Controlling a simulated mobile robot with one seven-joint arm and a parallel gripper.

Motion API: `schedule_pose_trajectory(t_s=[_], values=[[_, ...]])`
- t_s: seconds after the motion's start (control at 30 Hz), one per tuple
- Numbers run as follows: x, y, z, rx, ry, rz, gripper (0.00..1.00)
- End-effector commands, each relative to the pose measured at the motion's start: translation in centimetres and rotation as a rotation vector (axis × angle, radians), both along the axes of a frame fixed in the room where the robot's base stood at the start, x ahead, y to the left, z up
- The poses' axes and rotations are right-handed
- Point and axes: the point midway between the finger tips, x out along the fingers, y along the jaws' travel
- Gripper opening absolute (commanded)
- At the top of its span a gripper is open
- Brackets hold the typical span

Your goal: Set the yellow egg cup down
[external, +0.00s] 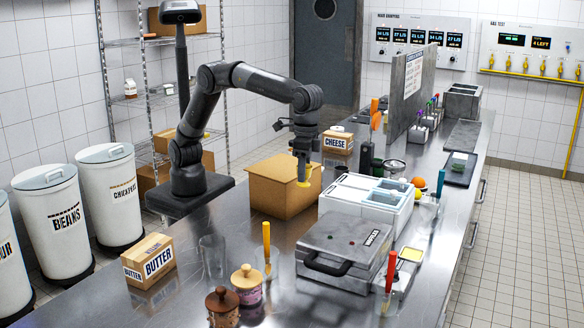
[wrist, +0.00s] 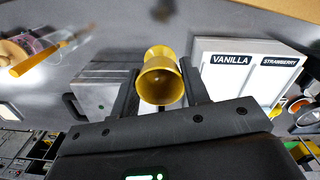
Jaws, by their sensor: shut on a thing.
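The yellow egg cup (external: 304,175) hangs below my gripper (external: 302,156) in the external view, in front of the right side of the cardboard box. The wrist view shows the egg cup (wrist: 161,84) between the two dark fingers of my gripper (wrist: 160,92), which is shut on it. Its round opening faces the wrist camera, and its narrower end points away. The cup appears to be above the steel counter (external: 205,210); the exact gap beneath it is hard to tell.
A white tub labelled vanilla and strawberry (wrist: 240,48) is close on the right, also in the external view (external: 343,203). A waffle iron (external: 345,246) sits nearer the camera. The cardboard box (external: 275,188) stands just left. A butter box (external: 147,262) and glass (external: 212,255) stand farther left.

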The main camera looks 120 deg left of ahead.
Motion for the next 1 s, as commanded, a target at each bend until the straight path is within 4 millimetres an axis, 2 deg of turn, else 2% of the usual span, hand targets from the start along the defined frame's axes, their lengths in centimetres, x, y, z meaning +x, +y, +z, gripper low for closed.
schedule_pose_trajectory(t_s=[0.03,0.17,0.3,0.43,0.6,0.7,0.87,1.0], values=[[0.5,-2.9,-0.3,0.004,0.001,0.012,0.19],[0.9,-9.7,-0.7,0.018,0.004,0.063,0.19],[-0.1,-17.1,-1.3,0.036,-0.001,0.107,0.19],[-1.5,-22.2,-1.7,0.049,-0.009,0.132,0.19],[-1.9,-26.0,-4.3,0.037,-0.018,0.122,0.19],[-2.1,-27.4,-5.1,0.032,-0.022,0.117,0.19],[-2.3,-28.2,-6.9,0.030,-0.022,0.114,0.19],[-2.3,-28.2,-9.5,0.031,-0.021,0.114,0.19]])
